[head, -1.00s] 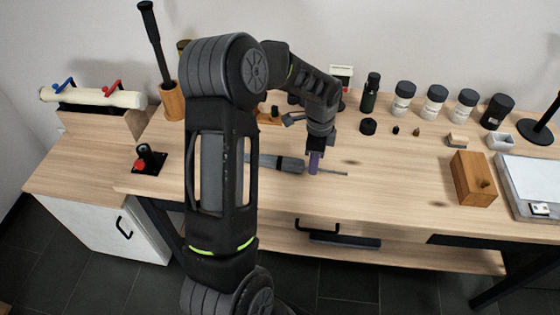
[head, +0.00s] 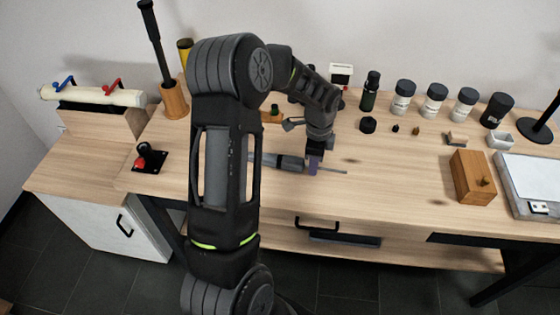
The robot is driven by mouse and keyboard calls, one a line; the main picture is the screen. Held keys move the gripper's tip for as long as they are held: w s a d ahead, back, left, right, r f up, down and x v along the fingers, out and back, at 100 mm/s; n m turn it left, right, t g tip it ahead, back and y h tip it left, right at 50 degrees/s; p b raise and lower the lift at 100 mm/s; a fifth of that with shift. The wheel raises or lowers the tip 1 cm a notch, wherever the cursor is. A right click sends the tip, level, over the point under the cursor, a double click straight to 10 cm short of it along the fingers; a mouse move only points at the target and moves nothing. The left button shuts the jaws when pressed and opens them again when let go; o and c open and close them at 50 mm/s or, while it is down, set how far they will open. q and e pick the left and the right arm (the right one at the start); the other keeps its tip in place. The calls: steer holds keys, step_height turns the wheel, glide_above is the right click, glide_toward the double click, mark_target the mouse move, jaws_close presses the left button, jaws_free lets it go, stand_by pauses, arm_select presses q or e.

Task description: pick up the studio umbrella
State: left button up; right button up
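The studio umbrella (head: 291,163) appears to be the folded dark and grey item lying flat on the wooden table, with a thin metal shaft pointing right. Its left part is hidden behind my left arm. My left gripper (head: 313,170) points down over the umbrella, at the point where the dark part gives way to the thin shaft. Its purple-grey fingers overlap the shaft in the picture. I cannot tell whether they touch it or how far apart they are. My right gripper is not in view.
The wooden table (head: 390,185) has free room right of the gripper. Several bottles and jars (head: 435,98) stand along the back. A wooden block (head: 472,177) sits at the right. A wooden holder (head: 174,100) with a tall black stick stands at the back left.

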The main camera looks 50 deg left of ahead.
arm_select(q)
jaws_close()
stand_by(0.6)
steer(key=shift+r, duration=0.1)
stand_by(0.6)
step_height(320, 180, up, 10)
steer(key=b, duration=0.1)
